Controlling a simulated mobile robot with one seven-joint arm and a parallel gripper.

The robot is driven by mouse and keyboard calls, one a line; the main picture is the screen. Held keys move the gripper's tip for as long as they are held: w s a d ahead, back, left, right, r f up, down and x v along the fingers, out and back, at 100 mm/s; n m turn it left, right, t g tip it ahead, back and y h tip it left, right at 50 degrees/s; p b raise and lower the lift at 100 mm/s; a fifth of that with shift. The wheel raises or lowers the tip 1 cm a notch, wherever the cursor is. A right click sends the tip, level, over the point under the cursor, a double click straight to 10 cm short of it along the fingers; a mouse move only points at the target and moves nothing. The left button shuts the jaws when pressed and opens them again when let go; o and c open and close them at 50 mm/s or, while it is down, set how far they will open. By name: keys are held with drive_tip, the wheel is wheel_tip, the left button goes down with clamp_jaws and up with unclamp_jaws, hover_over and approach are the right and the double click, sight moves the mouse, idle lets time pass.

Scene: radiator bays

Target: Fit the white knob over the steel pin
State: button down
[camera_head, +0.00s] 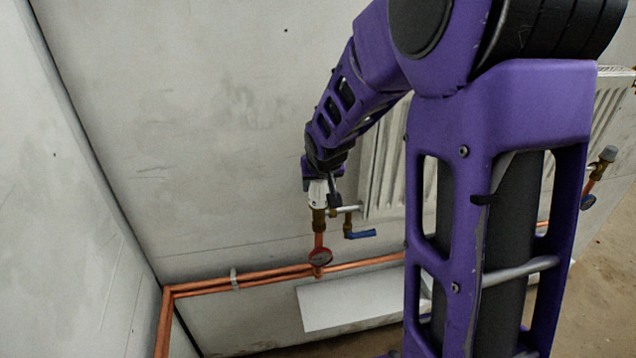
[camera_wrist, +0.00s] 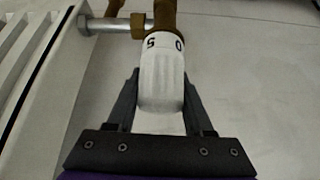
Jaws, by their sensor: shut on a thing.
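The white knob (camera_wrist: 162,77) fills the middle of the wrist view, with the marks 0 and 5 on its far end. My gripper (camera_wrist: 161,92) is shut on it, one dark finger on each side. The knob's far end is at the brass valve body (camera_wrist: 165,16), lined up with it, and no gap shows between them. The steel pin is hidden, so I cannot tell how far the knob sits over it. In the head view the knob (camera_head: 317,193) is above the brass valve (camera_head: 319,218), under my gripper (camera_head: 323,185).
A white radiator (camera_head: 381,180) hangs on the wall right of the valve. A white panel (camera_head: 345,302) is lower down. The wall at left is bare.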

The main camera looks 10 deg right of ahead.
unclamp_jaws()
idle(0.3)
drive_tip(key=shift+r, duration=0.1)
drive_tip(key=shift+r+p, duration=3.5)
drive_tip(key=shift+r, duration=0.8)
